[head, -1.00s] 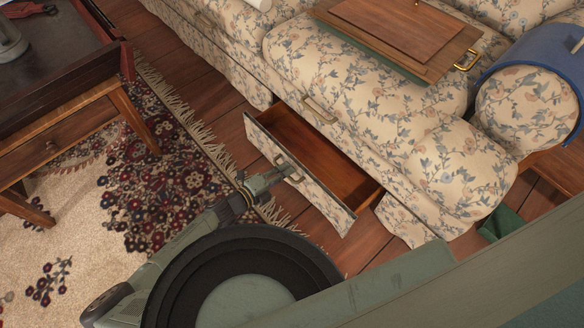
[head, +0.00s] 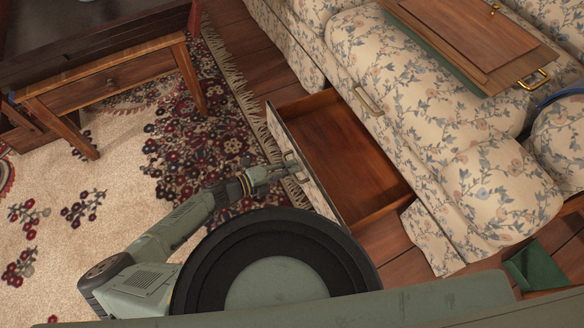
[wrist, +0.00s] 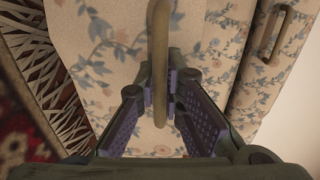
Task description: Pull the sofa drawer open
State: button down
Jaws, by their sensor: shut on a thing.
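The sofa drawer (head: 340,158) stands pulled out from the base of the floral sofa (head: 430,130). Its wooden inside shows and looks empty. My gripper (head: 284,170) is at the drawer's front panel, at its handle. In the wrist view my gripper (wrist: 165,88) has its two fingers closed on the drawer handle (wrist: 159,45), a brass-coloured bar. The floral drawer front (wrist: 100,50) lies behind it.
A wooden table (head: 110,85) with a small drawer stands at the left. A patterned rug (head: 130,200) with a fringe lies under my arm. A wooden tray-like board (head: 470,40) rests on the sofa seat. A dark green thing (head: 535,268) lies on the floor at the lower right.

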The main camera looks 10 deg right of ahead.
jog(key=c, duration=1.7)
grip_release()
jog(key=v, duration=1.2)
